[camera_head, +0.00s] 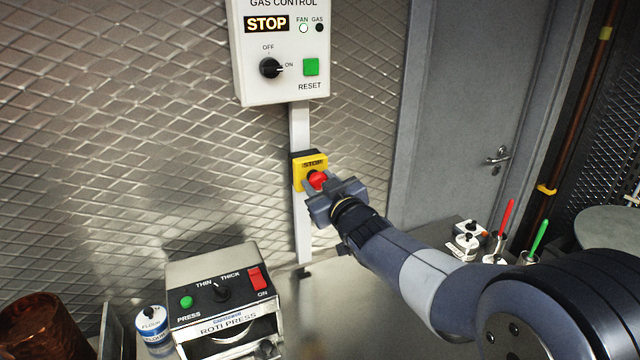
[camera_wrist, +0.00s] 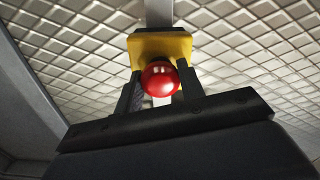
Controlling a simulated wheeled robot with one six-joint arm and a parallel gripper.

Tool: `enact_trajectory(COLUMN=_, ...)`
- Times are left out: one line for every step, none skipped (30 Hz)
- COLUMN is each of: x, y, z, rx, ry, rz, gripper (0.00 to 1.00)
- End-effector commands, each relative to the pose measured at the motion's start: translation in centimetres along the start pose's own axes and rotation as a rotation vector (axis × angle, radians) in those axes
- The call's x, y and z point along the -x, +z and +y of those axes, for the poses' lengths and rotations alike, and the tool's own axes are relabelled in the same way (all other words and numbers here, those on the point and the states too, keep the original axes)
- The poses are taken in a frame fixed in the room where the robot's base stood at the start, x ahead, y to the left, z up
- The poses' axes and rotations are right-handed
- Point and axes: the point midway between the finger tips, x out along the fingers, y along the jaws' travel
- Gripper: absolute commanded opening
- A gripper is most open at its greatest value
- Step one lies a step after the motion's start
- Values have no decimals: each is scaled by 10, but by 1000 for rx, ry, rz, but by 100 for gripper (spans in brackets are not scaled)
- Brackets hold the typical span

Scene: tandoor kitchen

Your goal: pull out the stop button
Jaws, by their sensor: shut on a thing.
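The red stop button (camera_head: 317,180) sits on a yellow box (camera_head: 304,167) marked STOP, fixed to a pale vertical conduit on the wall. In the wrist view the round red button (camera_wrist: 160,79) stands in front of the yellow box (camera_wrist: 160,47). My gripper (camera_wrist: 159,92) has one dark finger on each side of the button and is shut on it. In the head view my gripper (camera_head: 325,190) reaches the button from the lower right and covers part of it. How far out the button stands is hard to tell.
A gas control panel (camera_head: 284,85) with a lit STOP sign hangs above. A roti press (camera_head: 222,295) and a flour tin (camera_head: 151,322) stand on the counter below, left. The wall around the button is clear.

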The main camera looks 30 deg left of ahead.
Motion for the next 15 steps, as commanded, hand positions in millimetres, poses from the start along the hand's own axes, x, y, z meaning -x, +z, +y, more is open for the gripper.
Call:
enact_trajectory(x=0, y=0, z=0, rx=0, ry=0, rz=0, gripper=2)
enact_trajectory(x=0, y=0, z=0, rx=0, ry=0, rz=0, gripper=0)
enact_trajectory(x=0, y=0, z=0, rx=1, ry=0, rz=0, gripper=0)
enact_trajectory(x=0, y=0, z=0, rx=1, ry=0, rz=0, gripper=0)
enact_trajectory(x=0, y=0, z=0, rx=1, ry=0, rz=0, gripper=0)
enact_trajectory(x=1, y=0, z=0, rx=1, ry=0, rz=0, gripper=0)
enact_trajectory(x=2, y=1, z=0, rx=1, ry=0, rz=1, gripper=0)
enact_trajectory(x=4, y=1, z=0, rx=1, ry=0, rz=1, gripper=0)
enact_trajectory(x=7, y=2, z=0, rx=1, ry=0, rz=0, gripper=0)
enact_trajectory(x=9, y=2, z=0, rx=1, ry=0, rz=0, gripper=0)
enact_trajectory(x=12, y=2, z=0, rx=1, ry=0, rz=0, gripper=0)
enact_trajectory(x=14, y=2, z=0, rx=1, ry=0, rz=0, gripper=0)
enact_trajectory(x=16, y=2, z=0, rx=1, ry=0, rz=0, gripper=0)
enact_trajectory(x=16, y=2, z=0, rx=1, ry=-1, rz=-1, gripper=0)
enact_trajectory(x=16, y=1, z=0, rx=1, ry=-1, rz=-1, gripper=0)
